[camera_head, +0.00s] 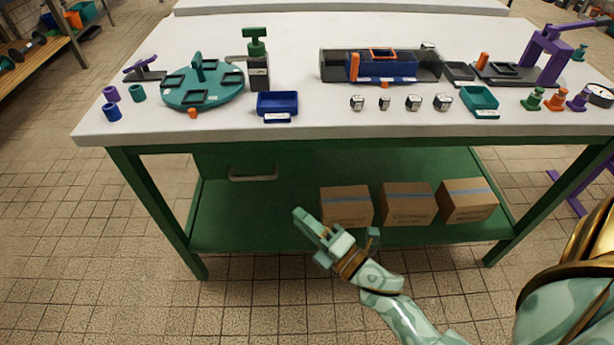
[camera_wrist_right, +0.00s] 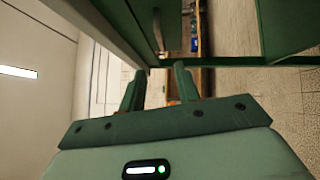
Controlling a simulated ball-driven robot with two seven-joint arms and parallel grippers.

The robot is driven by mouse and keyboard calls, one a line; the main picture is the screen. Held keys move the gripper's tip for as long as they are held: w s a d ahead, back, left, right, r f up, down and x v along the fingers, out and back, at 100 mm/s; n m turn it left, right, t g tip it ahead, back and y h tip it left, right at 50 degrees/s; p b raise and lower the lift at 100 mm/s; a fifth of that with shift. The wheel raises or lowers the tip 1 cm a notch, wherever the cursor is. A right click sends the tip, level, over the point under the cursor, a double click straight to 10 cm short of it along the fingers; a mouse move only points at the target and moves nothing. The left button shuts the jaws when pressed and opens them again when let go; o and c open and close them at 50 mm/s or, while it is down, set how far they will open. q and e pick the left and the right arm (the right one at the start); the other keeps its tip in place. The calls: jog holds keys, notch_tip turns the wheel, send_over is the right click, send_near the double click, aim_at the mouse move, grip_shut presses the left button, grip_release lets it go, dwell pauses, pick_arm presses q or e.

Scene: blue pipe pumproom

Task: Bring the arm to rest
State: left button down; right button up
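My right gripper (camera_head: 336,226) is in front of the workbench, below its top and near the lower shelf's front edge. Its two fingers stand apart with nothing between them. In the right wrist view the open fingers (camera_wrist_right: 160,72) also show an empty gap, with the green bench frame close beyond them. My right arm (camera_head: 390,300) comes in from the lower right. My left gripper is not in view.
The white-topped workbench (camera_head: 300,130) carries a teal turntable (camera_head: 203,98), a blue bin (camera_head: 277,103), a teal bin (camera_head: 479,99), a purple press (camera_head: 547,55) and several small parts. Cardboard boxes (camera_head: 408,204) stand on the green shelf (camera_head: 250,215). The tiled floor at left is clear.

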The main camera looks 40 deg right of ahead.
dwell(0.5)
